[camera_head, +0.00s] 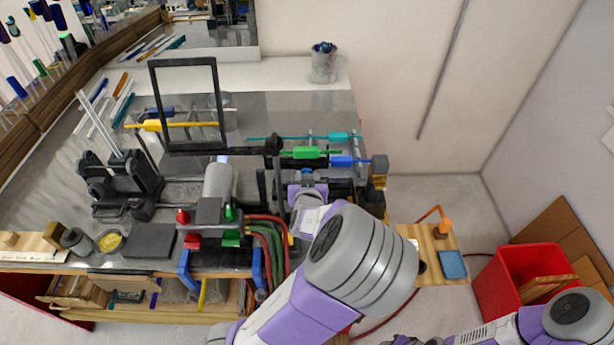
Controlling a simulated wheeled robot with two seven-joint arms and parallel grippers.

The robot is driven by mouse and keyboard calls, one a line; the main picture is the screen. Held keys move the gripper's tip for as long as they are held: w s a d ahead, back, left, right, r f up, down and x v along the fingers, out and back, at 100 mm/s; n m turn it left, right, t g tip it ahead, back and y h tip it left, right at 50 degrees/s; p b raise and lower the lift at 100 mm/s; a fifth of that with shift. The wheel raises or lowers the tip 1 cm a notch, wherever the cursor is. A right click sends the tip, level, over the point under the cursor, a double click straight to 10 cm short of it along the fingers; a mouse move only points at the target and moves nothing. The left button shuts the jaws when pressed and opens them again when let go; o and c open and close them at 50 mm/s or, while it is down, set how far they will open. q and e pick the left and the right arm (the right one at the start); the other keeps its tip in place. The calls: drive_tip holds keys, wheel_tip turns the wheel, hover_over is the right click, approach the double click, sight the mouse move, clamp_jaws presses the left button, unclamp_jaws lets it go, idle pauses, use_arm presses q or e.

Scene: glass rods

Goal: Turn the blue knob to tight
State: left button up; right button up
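A blue piece (345,161) sits on a thin rod at the right side of the bench apparatus, below a green piece (303,153) and a teal piece (338,137). I cannot tell whether this blue piece is the knob. My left arm comes up from the bottom middle. Its purple and grey hand (307,192) is at the apparatus, just below and left of the blue piece. Its fingers are not clear, and the thick arm joint hides what is behind it. My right arm is low at the right; dark parts (401,341) at its end are cut by the bottom edge.
Red (183,216) and green (229,213) fittings with hoses stand at the bench front. A black frame (153,100) stands upright behind. A red bin (497,287) is on the floor at right. Open floor lies beyond the bench's right end.

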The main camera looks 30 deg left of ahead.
use_arm(q)
drive_tip(key=shift+w+a+f, duration=0.15)
drive_tip(key=shift+w+a, duration=0.05)
drive_tip(key=shift+w, duration=0.1)
clamp_jaws()
